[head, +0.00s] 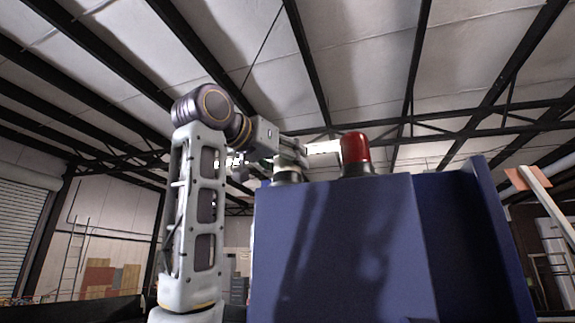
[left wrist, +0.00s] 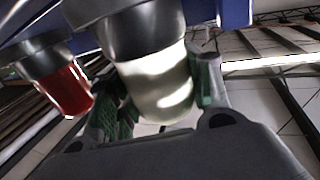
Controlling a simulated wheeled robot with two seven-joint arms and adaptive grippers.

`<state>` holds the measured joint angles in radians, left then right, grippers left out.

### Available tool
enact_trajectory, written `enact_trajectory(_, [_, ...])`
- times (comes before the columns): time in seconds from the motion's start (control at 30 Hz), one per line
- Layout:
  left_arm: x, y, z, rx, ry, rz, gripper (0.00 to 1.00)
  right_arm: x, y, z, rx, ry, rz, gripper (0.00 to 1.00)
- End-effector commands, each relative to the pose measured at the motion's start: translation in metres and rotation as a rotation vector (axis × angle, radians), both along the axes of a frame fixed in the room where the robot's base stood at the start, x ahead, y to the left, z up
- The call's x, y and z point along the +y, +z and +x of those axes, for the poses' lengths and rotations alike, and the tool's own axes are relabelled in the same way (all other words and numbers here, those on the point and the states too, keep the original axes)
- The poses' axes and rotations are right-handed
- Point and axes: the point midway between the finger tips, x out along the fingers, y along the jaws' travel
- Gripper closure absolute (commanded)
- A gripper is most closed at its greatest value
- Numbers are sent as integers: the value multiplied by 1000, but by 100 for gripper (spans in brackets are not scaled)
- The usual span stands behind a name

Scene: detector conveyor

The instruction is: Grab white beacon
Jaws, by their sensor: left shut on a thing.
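The white beacon (left wrist: 156,88) fills the middle of the left wrist view, with its dark base fixed to the blue housing. The green-padded fingers of my left gripper (left wrist: 158,102) lie on either side of its white dome and are shut on it. In the head view my left gripper (head: 288,152) is at the top left of the blue housing, over the beacon's base (head: 287,176); the gripper mostly hides the dome there. My right gripper is not in view.
A red beacon (head: 356,150) stands on the blue housing (head: 335,250), just right of my left gripper. It also shows at the left of the left wrist view (left wrist: 66,92). A wooden frame (head: 540,190) stands at the far right. Open air lies above the housing.

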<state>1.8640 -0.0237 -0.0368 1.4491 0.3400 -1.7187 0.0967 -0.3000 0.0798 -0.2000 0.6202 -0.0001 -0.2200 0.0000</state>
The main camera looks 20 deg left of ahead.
Motion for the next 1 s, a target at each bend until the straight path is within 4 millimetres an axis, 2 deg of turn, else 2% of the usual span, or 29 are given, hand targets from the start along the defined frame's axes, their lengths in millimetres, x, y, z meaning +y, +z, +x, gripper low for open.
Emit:
enact_trajectory(0.47, [0, 16, 0, -1, 0, 1, 80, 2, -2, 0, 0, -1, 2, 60])
enact_trajectory(1.0, [0, 67, -1, -1, 0, 0, 80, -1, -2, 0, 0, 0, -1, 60])
